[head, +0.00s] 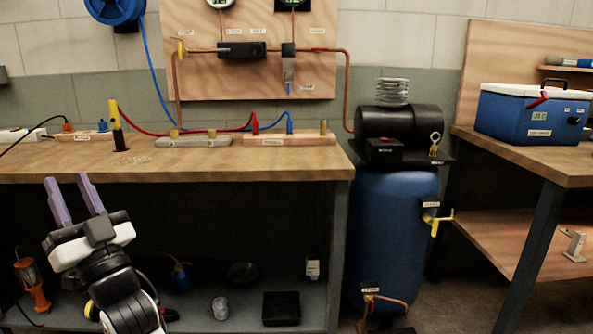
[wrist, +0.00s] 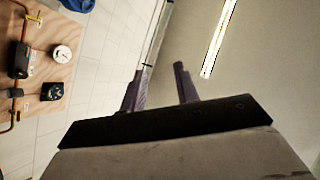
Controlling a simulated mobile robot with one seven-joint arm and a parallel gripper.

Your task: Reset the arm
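My gripper (head: 75,201) is at the lower left of the head view, in front of the workbench (head: 230,176). Its two purple fingers point upward and stand apart with nothing between them. In the wrist view my gripper (wrist: 160,88) also shows its two fingers spread and empty, facing the ceiling and the upper wall. The arm below it is partly cut off by the bottom edge of the head view.
The bench holds a yellow-and-black tool (head: 116,128), red and blue leads and wooden blocks. A lower shelf holds a jar (head: 220,308) and a black box (head: 281,308). A blue tank (head: 393,235) stands right of the bench. A blue cooler (head: 530,115) sits on the right table.

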